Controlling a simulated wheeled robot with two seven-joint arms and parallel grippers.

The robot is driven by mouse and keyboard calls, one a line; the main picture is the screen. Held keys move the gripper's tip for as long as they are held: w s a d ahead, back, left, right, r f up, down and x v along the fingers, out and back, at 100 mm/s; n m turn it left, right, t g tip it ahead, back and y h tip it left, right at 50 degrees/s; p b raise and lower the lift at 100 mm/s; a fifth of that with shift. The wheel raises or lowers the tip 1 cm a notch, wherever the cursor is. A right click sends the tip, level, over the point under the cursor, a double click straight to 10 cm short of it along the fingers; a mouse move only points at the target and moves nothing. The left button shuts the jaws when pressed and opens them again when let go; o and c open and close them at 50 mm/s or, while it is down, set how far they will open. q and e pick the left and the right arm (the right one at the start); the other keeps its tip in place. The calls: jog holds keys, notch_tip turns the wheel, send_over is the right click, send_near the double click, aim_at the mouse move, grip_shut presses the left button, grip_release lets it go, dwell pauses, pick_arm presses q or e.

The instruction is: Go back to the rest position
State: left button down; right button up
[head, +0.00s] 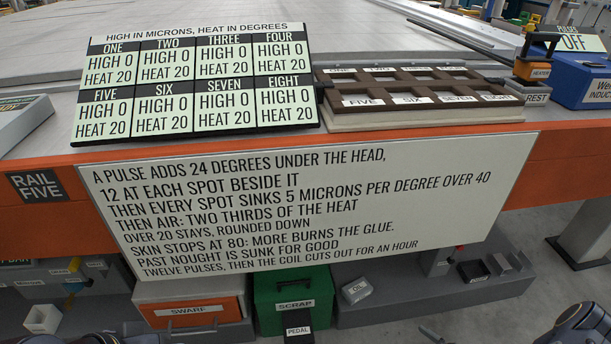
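Neither of my grippers shows in the head view. Dark rounded parts, which look like my own arms, show at the bottom right and bottom left edges. A brown frame (415,112) with several windows labelled ONE to EIGHT lies on the bench. The readout board (196,82) gives HIGH 0 and HEAT 20 for every spot.
A white rules board (310,200) hangs on the orange bench rail (570,150). Below are an orange SWARF drawer (190,312), a green SCRAP bin (290,285) and a pedal (298,325).

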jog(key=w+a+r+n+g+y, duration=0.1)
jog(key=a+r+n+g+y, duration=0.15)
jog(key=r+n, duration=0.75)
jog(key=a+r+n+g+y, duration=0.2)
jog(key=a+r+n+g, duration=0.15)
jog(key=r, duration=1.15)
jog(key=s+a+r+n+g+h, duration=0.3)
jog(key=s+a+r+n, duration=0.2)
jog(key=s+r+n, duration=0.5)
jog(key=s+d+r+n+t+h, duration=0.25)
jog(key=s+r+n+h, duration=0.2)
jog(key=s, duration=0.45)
pick_arm(q)
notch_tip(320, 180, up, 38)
jog(key=p, duration=3.8)
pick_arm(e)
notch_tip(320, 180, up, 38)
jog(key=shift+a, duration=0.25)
